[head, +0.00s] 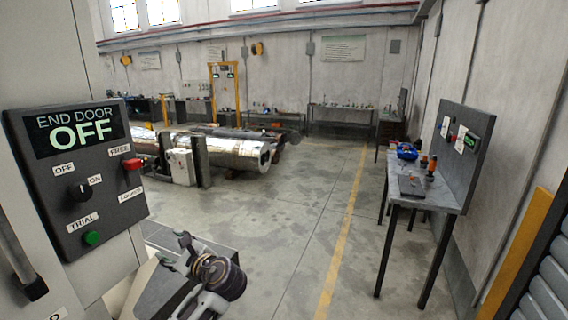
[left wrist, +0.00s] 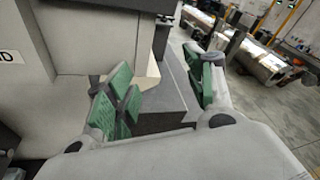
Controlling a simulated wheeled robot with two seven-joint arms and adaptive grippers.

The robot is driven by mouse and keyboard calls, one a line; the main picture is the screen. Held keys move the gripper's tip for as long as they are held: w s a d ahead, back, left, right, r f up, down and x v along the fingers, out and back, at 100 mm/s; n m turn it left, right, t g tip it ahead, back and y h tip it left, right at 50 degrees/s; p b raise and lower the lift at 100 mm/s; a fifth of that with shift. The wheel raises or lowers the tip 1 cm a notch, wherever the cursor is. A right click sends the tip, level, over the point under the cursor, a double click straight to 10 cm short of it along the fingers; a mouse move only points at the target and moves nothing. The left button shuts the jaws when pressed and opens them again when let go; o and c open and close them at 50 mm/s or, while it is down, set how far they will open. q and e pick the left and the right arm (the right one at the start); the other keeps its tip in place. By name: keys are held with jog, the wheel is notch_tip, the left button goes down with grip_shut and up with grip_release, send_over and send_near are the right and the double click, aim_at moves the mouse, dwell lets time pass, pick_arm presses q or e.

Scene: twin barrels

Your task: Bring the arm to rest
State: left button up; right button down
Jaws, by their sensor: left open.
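My left arm comes in low in the head view, with my left gripper (head: 184,250) below and right of the control panel. In the left wrist view my left gripper (left wrist: 162,88) has its two green-padded fingers spread wide, with nothing between them. Behind them are a grey ledge and a pale cabinet wall. The fingers look apart from the panel. My right gripper is in neither view.
A control panel (head: 78,165) reading "END DOOR OFF" has a black knob (head: 80,191), a red switch (head: 132,164) and a green button (head: 92,238). A workbench (head: 432,187) stands right. Shiny barrels (head: 225,151) lie further back. The middle floor is clear.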

pick_arm(q)
jog(key=s+d+f+n+g+h, duration=0.2)
jog(key=s+f+n+h, duration=0.3)
jog(key=s+f, duration=0.4)
jog(key=s+d+f+n+g+h, duration=0.25)
jog(key=s+f+n+h, duration=0.35)
jog(key=f, duration=0.6)
jog(key=s+d+f+n+g+h, duration=0.25)
jog(key=s+n, duration=0.45)
jog(key=s, duration=0.5)
notch_tip(320, 180, down, 35)
jog(key=s, duration=0.3)
jog(key=s+a+f, duration=0.3)
jog(key=s+f, duration=0.6)
jog(key=s, duration=0.1)
jog(key=s+a+f+m+g+y, duration=0.1)
jog(key=s+a+f, duration=0.3)
jog(key=s+f, duration=0.5)
jog(key=shift+s+f, duration=0.35)
jog(key=shift+s, duration=0.35)
jog(key=shift+s, duration=0.15)
